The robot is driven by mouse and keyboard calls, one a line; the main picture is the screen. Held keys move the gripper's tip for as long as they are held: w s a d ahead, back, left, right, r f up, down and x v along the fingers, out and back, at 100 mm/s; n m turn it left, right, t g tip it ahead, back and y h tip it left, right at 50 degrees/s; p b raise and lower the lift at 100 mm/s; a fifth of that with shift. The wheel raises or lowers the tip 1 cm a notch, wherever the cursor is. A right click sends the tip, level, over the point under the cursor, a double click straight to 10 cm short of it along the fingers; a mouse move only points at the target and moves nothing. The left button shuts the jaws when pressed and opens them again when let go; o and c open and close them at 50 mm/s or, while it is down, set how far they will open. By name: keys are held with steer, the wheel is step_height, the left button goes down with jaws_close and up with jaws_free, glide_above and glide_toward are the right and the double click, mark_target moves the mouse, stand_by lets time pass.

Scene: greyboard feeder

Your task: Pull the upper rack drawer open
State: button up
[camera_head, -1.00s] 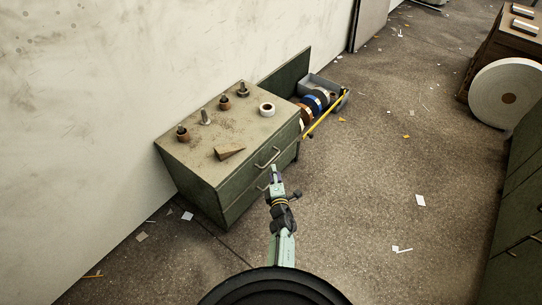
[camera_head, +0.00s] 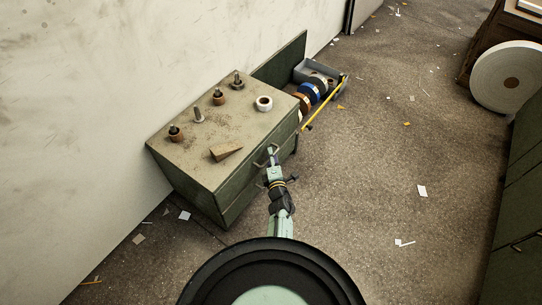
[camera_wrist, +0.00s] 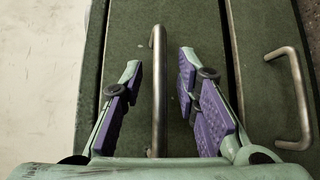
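The green rack (camera_head: 225,195) stands against the wall with drawer fronts facing my arm. The upper drawer's bar handle (camera_head: 266,156) is partly covered by my gripper (camera_head: 271,163) in the head view. In the wrist view the upper handle (camera_wrist: 159,95) runs up the picture between the two purple-padded fingers of my gripper (camera_wrist: 159,75). The fingers are open, with a visible gap on each side of the bar. The lower handle (camera_wrist: 298,100) shows to the right of the right finger. The upper drawer front (camera_wrist: 140,30) looks closed.
A wedge (camera_head: 226,151), a white roll (camera_head: 264,103) and several spindle-like pieces stand on the rack top (camera_head: 215,125). A grey bin (camera_head: 325,72) with coloured rolls and a yellow bar (camera_head: 325,104) lies behind the rack. Floor to the right is mostly clear, with paper scraps.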

jaws_close()
stand_by(0.7)
